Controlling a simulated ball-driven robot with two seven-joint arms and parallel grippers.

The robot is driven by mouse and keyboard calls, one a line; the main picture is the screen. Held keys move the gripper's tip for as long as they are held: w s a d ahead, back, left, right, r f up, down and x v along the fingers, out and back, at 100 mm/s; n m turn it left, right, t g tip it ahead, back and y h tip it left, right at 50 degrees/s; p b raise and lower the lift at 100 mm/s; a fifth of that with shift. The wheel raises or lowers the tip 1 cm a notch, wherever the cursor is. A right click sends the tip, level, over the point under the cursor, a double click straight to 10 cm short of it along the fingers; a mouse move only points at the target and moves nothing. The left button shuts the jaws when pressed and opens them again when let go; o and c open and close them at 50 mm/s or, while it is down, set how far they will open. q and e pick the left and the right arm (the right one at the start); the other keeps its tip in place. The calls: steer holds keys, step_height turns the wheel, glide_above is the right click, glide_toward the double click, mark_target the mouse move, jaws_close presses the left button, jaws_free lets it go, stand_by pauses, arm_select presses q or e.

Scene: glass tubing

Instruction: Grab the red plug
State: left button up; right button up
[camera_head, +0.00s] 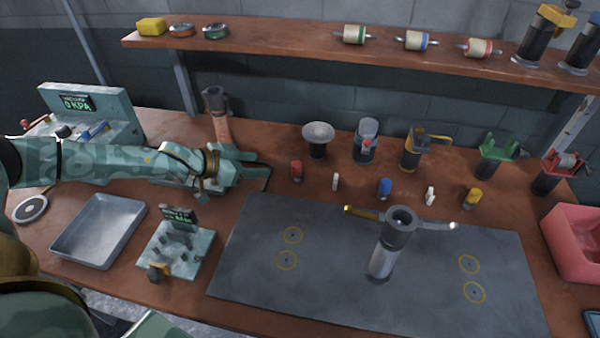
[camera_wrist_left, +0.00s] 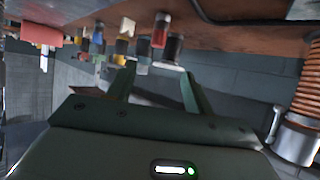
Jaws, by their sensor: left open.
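The red plug (camera_head: 296,170) stands upright on the wooden bench, just behind the grey mat. My left gripper (camera_head: 262,164) is to its left, fingers pointing right toward it, open and apart from it. In the left wrist view the bench appears at the top, so the picture looks inverted. There the red plug (camera_wrist_left: 160,29) shows beyond the gap between the open fingers (camera_wrist_left: 155,78). Nothing is seen between the fingers. My right gripper is not in view.
A round-topped dark stand (camera_head: 318,141) is behind the red plug. A grey tubing piece (camera_head: 386,245) stands on the mat (camera_head: 330,290). A shelf (camera_head: 290,45) hangs above.

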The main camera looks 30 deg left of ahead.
arm_select(q)
steer(key=b, duration=0.2)
glide_toward(296, 163)
steer(key=x, duration=0.5)
steer(key=shift+a+f, duration=0.1)
steer(key=shift+f, duration=0.3)
steer(key=b+x, duration=0.2)
steer(key=x, duration=0.3)
steer(key=shift+w+d+f, duration=0.15)
steer(key=shift+d, duration=0.05)
steer(key=c, duration=1.1)
